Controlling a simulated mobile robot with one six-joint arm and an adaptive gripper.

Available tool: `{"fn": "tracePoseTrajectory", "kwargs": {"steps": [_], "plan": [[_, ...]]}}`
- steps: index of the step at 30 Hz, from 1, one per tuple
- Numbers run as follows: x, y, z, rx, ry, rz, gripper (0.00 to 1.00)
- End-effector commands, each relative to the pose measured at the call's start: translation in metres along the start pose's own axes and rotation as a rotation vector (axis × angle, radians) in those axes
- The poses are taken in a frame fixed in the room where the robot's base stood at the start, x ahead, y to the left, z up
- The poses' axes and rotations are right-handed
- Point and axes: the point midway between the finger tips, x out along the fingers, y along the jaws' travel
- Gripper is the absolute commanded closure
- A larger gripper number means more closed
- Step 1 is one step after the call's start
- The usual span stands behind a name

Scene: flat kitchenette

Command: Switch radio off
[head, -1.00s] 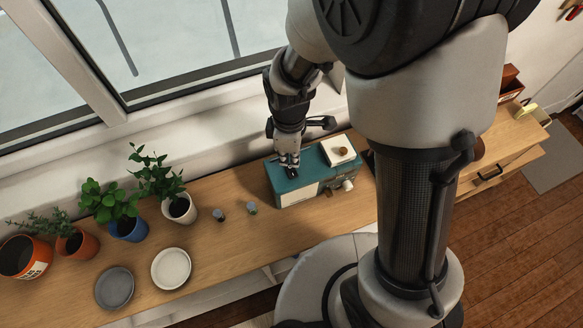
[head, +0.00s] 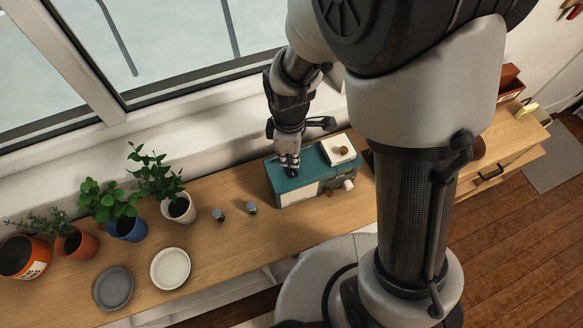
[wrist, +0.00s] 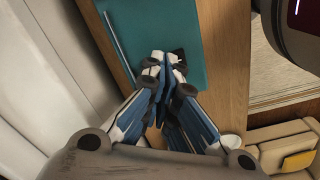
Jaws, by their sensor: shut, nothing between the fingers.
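The radio (head: 296,188) is a teal box with a pale front, standing on the wooden counter near the window. A white panel with a brown knob (head: 342,150) is on its top at the right, and a pale knob (head: 348,185) is at its front right. My gripper (head: 290,172) points down at the left part of the teal top. Its fingers are closed together with nothing between them. In the wrist view my gripper (wrist: 165,62) is over the teal top (wrist: 150,25), by a small dark piece partly hidden by the fingertips. I cannot tell whether they touch.
Potted plants (head: 125,222) stand at the left of the counter (head: 235,240). Two plates, one grey (head: 113,288) and one white (head: 170,268), lie in front of them. Two small jars (head: 251,208) stand left of the radio. The window wall is close behind.

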Motion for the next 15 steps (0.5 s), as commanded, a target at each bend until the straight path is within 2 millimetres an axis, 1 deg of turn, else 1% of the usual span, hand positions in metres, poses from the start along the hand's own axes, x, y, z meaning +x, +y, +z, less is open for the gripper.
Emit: {"fn": "tracePoseTrajectory", "kwargs": {"steps": [15], "plan": [[0.0085,-0.0001,0.0001,0.000,0.000,0.000,1.00]]}}
